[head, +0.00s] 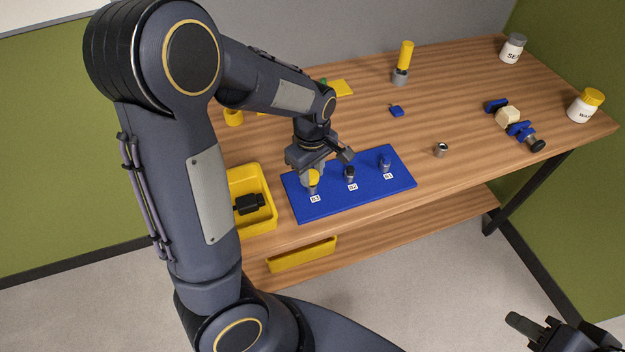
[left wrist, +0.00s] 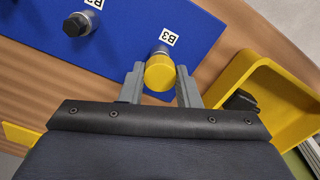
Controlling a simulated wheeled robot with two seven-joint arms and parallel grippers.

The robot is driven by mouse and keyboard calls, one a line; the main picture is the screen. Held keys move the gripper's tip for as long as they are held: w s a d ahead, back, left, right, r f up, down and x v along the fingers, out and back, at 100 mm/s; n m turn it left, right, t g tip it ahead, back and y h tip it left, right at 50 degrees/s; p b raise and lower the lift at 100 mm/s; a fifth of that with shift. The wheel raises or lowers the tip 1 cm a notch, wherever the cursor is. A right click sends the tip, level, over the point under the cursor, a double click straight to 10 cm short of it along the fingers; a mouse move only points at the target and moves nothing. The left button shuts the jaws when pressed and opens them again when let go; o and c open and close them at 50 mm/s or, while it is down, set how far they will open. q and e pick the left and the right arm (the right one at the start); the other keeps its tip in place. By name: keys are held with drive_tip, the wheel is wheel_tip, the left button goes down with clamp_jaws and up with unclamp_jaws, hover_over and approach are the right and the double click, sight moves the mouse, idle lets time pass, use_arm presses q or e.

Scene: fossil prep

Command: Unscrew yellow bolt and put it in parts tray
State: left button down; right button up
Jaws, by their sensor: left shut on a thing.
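The yellow bolt (head: 313,177) is at the B3 position on the blue board (head: 330,207), above a grey metal post. My left gripper (head: 311,172) comes down from above and is shut on its yellow head. In the left wrist view the bolt head (left wrist: 160,73) sits between the two grey fingers, with the silver post (left wrist: 160,50) showing beyond it. I cannot tell whether the threads are engaged. A yellow tray (head: 268,215) stands just left of the board with a black object (head: 249,203) in it. My right gripper (head: 535,328) is at the lower right, off the table.
A loose metal nut (head: 441,149), a blue clamp (head: 520,130), a yellow-handled tool (head: 404,60) and two jars are farther right and back. Table between them is clear. Another yellow bin (head: 302,255) is below.

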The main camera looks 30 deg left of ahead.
sight(312, 174)
use_arm(q)
drive_tip(key=shift+r+p, duration=1.85)
drive_tip(key=shift+r, duration=0.2)
drive_tip(key=shift+f, duration=0.1)
